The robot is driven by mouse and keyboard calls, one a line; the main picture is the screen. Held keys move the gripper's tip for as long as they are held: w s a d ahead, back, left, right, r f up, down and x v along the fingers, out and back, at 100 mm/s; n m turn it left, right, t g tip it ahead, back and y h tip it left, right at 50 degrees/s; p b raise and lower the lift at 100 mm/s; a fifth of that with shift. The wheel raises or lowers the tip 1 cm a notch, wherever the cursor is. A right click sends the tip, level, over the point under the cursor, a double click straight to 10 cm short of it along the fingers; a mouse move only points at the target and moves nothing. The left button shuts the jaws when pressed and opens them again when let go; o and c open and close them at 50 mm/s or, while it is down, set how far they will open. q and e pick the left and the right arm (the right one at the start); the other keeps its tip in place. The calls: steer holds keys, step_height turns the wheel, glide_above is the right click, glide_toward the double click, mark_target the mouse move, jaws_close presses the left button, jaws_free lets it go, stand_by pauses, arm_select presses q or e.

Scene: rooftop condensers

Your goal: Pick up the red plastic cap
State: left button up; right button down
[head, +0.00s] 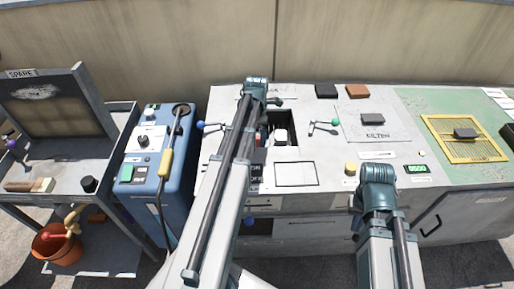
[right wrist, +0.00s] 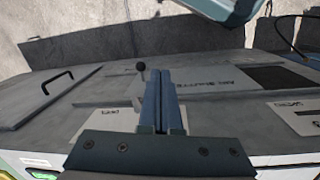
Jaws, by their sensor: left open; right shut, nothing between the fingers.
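I cannot make out the red plastic cap for certain. A small reddish patch (head: 257,137) shows in the dark open recess of the grey counter, right beside my left arm, too small to identify. My left arm reaches up across the counter beside this recess; its gripper fingers are hidden behind the arm in the head view. My right gripper (right wrist: 164,100) is shut and empty in the right wrist view, over a grey cabinet face with lettered plates. In the head view my right arm hides it at the counter's front.
A blue cabinet (head: 160,165) with a yellow-handled tool stands left of the counter (head: 217,100). An orange bucket (head: 57,248) sits below the left bench. A yellow grid frame (head: 440,148) lies at the right. Levers with ball knobs flank the recess.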

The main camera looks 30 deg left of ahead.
mark_target(257, 141)
arm_select(q)
steer(key=shift+f+b, duration=0.45)
steer(key=shift+f, duration=0.45)
arm_select(e)
steer(key=shift+f, duration=0.8)
arm_select(q)
steer(key=shift+r, duration=0.1)
steer(key=c, duration=1.2)
arm_select(e)
steer(key=shift+r, duration=0.1)
